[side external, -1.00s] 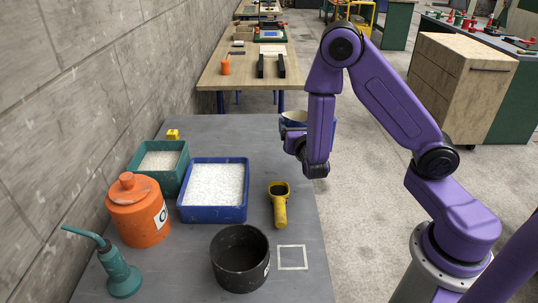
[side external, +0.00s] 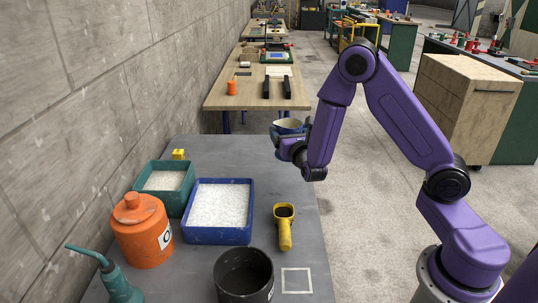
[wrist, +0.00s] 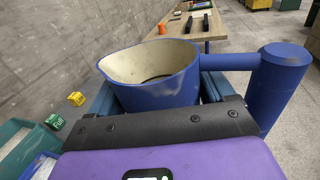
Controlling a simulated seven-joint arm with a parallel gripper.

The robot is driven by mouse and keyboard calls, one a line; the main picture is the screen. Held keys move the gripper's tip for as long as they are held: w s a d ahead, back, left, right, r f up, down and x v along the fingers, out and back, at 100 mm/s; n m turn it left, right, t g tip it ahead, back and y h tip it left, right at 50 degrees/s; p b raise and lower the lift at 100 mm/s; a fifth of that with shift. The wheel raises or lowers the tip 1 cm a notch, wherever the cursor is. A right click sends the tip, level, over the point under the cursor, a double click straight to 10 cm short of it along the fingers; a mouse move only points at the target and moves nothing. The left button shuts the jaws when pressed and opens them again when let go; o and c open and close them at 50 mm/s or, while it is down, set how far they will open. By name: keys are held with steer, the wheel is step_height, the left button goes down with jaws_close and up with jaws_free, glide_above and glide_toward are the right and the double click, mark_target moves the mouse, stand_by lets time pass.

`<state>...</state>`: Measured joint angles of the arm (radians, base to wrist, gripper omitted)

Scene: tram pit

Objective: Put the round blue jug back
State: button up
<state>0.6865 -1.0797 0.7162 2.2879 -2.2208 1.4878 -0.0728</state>
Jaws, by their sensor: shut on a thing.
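The round blue jug (side external: 288,127) is held near the far edge of the grey table, apparently raised above it. The wrist view shows the jug (wrist: 160,92) close up, roughly upright, with a cream inside, a pouring lip and a thick blue handle out to the right. My gripper (side external: 282,143) is shut on the jug's body; in the wrist view its fingers (wrist: 158,98) lie on either side of it. The jug's underside is hidden. A white square outline (side external: 296,281) is marked on the table at the near right, bare inside.
On the grey table (side external: 265,180) stand a yellow scoop (side external: 284,225), black pot (side external: 243,276), blue tray (side external: 218,238) and green tray (side external: 164,178) of white grains, orange canister (side external: 142,232), green oil can (side external: 119,283) and yellow cube (side external: 179,154). A wall borders the left.

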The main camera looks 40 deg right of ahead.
steer(key=w+f, duration=0.3)
steer(key=w+d+f, duration=0.1)
steer(key=w+f, duration=0.5)
steer(key=shift+w+d+f, duration=0.25)
steer(key=shift+f, duration=0.55)
steer(key=shift+f, duration=0.1)
steer(key=o, duration=1.2)
steer(key=shift+f, duration=0.1)
